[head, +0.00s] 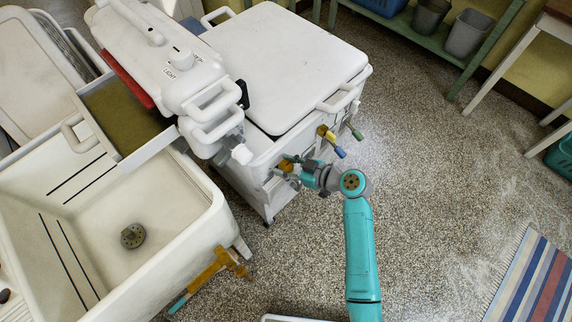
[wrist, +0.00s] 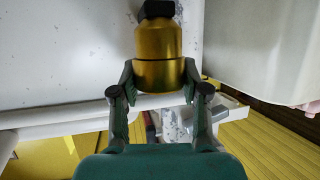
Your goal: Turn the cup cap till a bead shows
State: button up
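The cup cap (wrist: 160,75) is the lower brass part of a rounded brass cup (wrist: 158,38) in the wrist view. A thin dark seam runs between cap and cup. The cup's other end meets a black fitting. My gripper (wrist: 160,82) has one finger on each side of the cap, and both fingertips appear to touch it. In the head view my gripper (head: 296,168) is at the washer's near side, with a small bit of brass (head: 286,166) showing at its tips. The cap's far side is hidden.
The white washer (head: 285,62) carries a wringer (head: 165,58). Coloured-handled valves (head: 333,144) stick out close beside my gripper.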

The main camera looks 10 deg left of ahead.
jog(key=shift+m+t, duration=0.4)
jog(key=m+t+h, duration=0.2)
jog(key=shift+s+a+m+t, duration=0.1)
jog(key=shift+m+t, duration=0.2)
jog(key=shift+t, duration=0.1)
jog(key=shift+m+t+h, duration=1.9)
jog(key=shift+m+h, duration=0.9)
jog(key=shift+m+t+h, duration=0.5)
jog(key=shift+m+h, duration=2.3)
jog(key=shift+h, duration=0.3)
jog(key=shift+m+g+h, duration=0.4)
jog(key=shift+m+h, duration=0.8)
jog(key=shift+h, duration=0.2)
jog(key=o, duration=1.1)
jog(key=shift+o, duration=0.2)
